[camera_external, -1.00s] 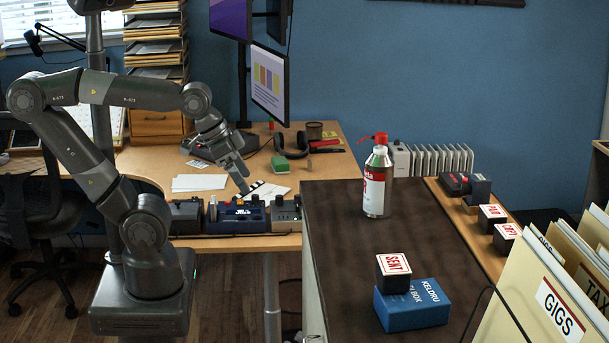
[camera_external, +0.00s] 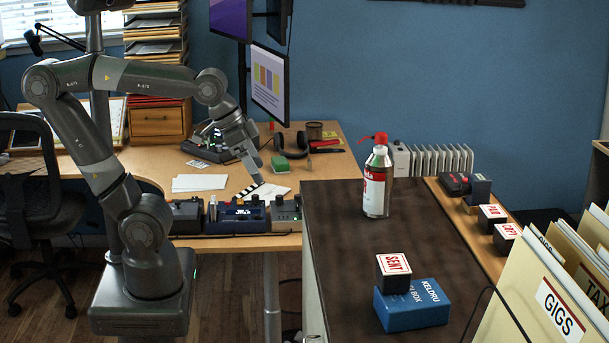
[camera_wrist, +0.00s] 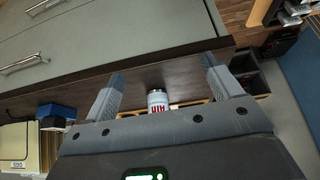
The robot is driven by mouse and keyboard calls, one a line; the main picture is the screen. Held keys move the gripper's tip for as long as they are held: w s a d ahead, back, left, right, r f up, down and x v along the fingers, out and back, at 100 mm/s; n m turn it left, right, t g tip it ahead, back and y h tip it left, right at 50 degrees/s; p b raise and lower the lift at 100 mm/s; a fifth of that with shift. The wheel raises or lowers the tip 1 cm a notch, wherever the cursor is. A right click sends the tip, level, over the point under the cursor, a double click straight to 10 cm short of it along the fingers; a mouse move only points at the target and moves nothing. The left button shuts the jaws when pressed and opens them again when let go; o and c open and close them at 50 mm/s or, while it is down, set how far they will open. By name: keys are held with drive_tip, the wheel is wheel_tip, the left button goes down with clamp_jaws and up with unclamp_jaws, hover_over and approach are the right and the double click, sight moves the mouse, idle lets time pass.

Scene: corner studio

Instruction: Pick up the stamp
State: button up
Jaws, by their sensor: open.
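A black stamp block with a white top reading SENT in red (camera_external: 393,264) rests on a blue box (camera_external: 411,305) on the dark cabinet top. Two similar stamps, PAID (camera_external: 491,217) and COPY (camera_external: 506,237), stand on the wooden shelf at the right. My gripper (camera_external: 259,180) is over the desk, left of the cabinet and well away from all stamps. In the wrist view my gripper (camera_wrist: 163,70) is open, with nothing between its fingers. The blue box (camera_wrist: 57,111) shows small at the left there, with a dark block (camera_wrist: 52,122) beside it.
A red-and-white spray can (camera_external: 376,184) stands upright at the back of the cabinet top (camera_external: 335,245). File folders (camera_external: 565,290) rise at the right. Devices (camera_external: 236,214) and cards (camera_external: 199,183) lie on the desk. Monitors (camera_external: 269,85) stand behind my gripper. The cabinet top's front left is clear.

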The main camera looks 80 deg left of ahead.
drive_tip(key=w+d+r, duration=0.7)
drive_tip(key=w+d, duration=0.2)
drive_tip(key=w, duration=0.1)
drive_tip(key=g, duration=0.1)
approach(393, 263)
drive_tip(key=x, duration=1)
drive_tip(key=shift+w+f, duration=0.1)
drive_tip(key=shift+f, duration=0.2)
drive_tip(key=shift+c, duration=0.2)
drive_tip(key=c, duration=1.1)
